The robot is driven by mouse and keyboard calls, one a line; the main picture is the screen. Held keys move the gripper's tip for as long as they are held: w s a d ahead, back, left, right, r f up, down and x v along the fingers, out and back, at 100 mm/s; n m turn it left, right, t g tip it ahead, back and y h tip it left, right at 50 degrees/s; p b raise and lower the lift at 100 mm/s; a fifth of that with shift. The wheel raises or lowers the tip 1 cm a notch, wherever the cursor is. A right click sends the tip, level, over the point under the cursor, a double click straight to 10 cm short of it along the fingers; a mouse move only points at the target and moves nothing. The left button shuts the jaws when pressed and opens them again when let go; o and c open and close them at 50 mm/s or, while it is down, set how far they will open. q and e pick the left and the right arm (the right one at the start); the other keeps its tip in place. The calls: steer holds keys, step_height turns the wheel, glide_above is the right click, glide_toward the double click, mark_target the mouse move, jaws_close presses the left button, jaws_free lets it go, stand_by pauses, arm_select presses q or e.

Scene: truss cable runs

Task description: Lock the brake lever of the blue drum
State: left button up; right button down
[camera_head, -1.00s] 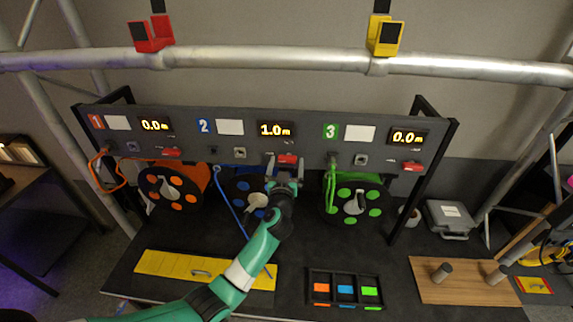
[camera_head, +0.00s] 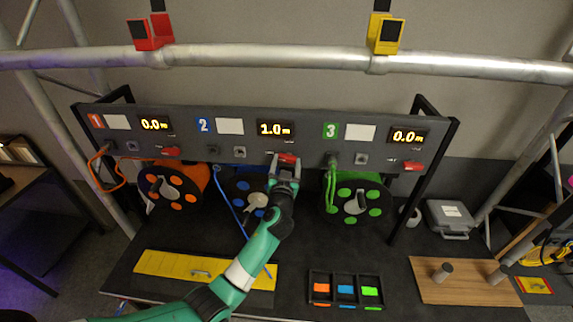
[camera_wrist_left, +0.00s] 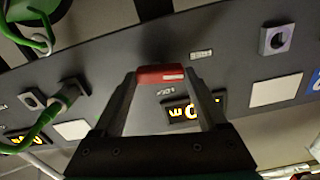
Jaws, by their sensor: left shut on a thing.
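The blue drum (camera_head: 237,186) hangs below the middle of the grey panel, partly hidden behind my left arm. Its red brake lever (camera_head: 289,158) is on the panel under the 1.0 m display, and it also shows in the left wrist view (camera_wrist_left: 160,74). My left gripper (camera_head: 286,166) is at this lever, with its two fingers on either side of the red part, shut on it. In the left wrist view the fingertips (camera_wrist_left: 160,80) close on the ends of the red lever. My right gripper is not in view.
The orange drum (camera_head: 172,188) and green drum (camera_head: 355,200) hang to either side, with red levers (camera_head: 171,152) and (camera_head: 413,166) above them. A yellow plate (camera_head: 160,265), a small black tray (camera_head: 345,290) and a wooden board (camera_head: 465,281) lie on the dark table.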

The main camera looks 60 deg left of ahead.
arm_select(q)
steer(key=m, duration=0.3)
steer(key=shift+r+m, duration=0.1)
steer(key=shift+m, duration=0.2)
steer(key=m, duration=0.3)
steer(key=shift+w+d+m, duration=0.1)
steer(key=shift+m, duration=0.2)
steer(key=m, duration=0.4)
steer(key=shift+r+p, duration=0.1)
steer(key=shift+p, duration=0.25)
steer(key=m+p, duration=0.1)
steer(key=m, duration=0.3)
steer(key=shift+w+m, duration=0.1)
steer(key=shift+m, duration=0.2)
steer(key=shift+d, duration=0.1)
steer(key=o, duration=1.3)
